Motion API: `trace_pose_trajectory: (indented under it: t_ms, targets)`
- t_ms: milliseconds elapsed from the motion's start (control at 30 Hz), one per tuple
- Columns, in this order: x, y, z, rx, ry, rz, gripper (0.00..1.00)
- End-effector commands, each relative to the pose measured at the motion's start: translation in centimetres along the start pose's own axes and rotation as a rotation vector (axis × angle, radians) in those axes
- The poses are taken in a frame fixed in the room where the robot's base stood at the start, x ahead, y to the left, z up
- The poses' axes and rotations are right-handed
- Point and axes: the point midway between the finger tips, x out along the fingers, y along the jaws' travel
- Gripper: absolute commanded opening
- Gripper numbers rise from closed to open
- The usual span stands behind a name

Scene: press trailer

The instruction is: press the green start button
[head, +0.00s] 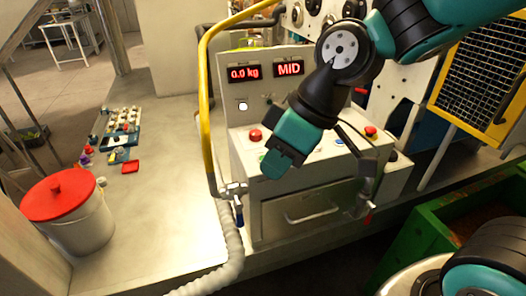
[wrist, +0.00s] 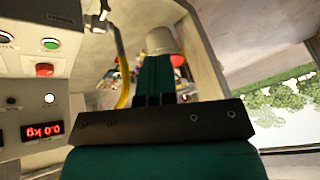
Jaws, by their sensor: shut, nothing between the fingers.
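The green start button (wrist: 46,43) shows in the wrist view on the grey console, beside a red button (wrist: 44,70). In the head view a small part of the green button (head: 262,157) shows just left of my gripper. My gripper (head: 272,170) is shut and empty, its teal fingers pointing down in front of the console's button face. The fingers also show closed together in the wrist view (wrist: 154,78). They hide part of the button face in the head view. I cannot tell if they touch the console.
The console display (head: 265,71) reads 0.0 kg and MID. A yellow pipe (head: 205,110) and grey hose stand left of the console. Another red button (head: 371,131) is at right.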

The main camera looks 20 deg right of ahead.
Motion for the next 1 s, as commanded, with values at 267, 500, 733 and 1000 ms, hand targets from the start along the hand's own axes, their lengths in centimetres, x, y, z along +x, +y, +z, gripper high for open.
trace_pose_trajectory:
  t_ms: [267, 500, 733, 1000]
  targets:
    - [2.0, 14.0, -7.4, -0.482, 0.217, 0.211, 0.0]
    - [4.0, 20.6, -7.7, -0.706, 0.246, 0.386, 0.0]
    - [4.3, 21.4, -7.6, -0.737, 0.246, 0.411, 0.0]
    - [4.5, 21.4, -7.5, -0.736, 0.245, 0.408, 0.0]
